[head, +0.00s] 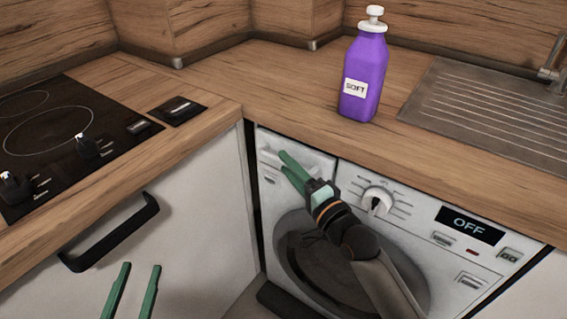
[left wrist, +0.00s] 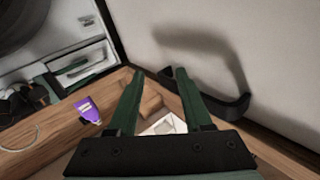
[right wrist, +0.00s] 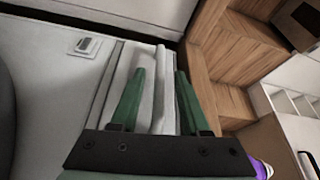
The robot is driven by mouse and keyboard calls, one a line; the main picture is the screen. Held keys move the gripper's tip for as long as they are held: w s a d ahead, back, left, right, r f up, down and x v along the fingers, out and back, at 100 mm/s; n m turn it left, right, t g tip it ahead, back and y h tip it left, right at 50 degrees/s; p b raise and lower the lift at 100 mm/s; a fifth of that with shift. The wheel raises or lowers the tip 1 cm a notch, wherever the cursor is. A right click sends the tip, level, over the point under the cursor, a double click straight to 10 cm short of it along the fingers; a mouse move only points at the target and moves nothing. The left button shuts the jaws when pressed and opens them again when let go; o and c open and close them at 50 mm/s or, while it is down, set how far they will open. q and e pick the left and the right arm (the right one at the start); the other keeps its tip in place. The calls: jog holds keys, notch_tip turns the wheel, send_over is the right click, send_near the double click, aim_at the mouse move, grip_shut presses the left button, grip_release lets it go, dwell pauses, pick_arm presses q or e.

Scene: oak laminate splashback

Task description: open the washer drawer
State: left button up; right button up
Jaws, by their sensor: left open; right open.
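The washer drawer (head: 316,158) is the white panel at the upper left of the washing machine's front in the head view. It looks flush with the front. My right gripper (head: 286,162) is open right at the drawer. In the right wrist view, a pale handle bar (right wrist: 160,95) lies between its two fingers; I cannot tell whether they touch it. The drawer also shows in the left wrist view (left wrist: 82,66). My left gripper (head: 133,290) is open and empty, low at the left in front of the white cabinet.
A black cabinet handle (head: 110,235) sticks out near my left gripper. A purple bottle (head: 364,78) stands on the wooden worktop (head: 240,75) above the washer. The washer's dial (head: 377,201) and OFF display (head: 469,226) are right of the drawer. A hob (head: 60,130) is at left.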

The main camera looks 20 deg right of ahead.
pick_arm(q)
jog(key=shift+r+m+t+h, duration=0.3)
jog(key=shift+r+t, duration=0.2)
jog(key=shift+r, duration=0.75)
pick_arm(e)
jog(key=shift+x, duration=1.15)
jog(key=shift+c, duration=0.2)
grip_shut()
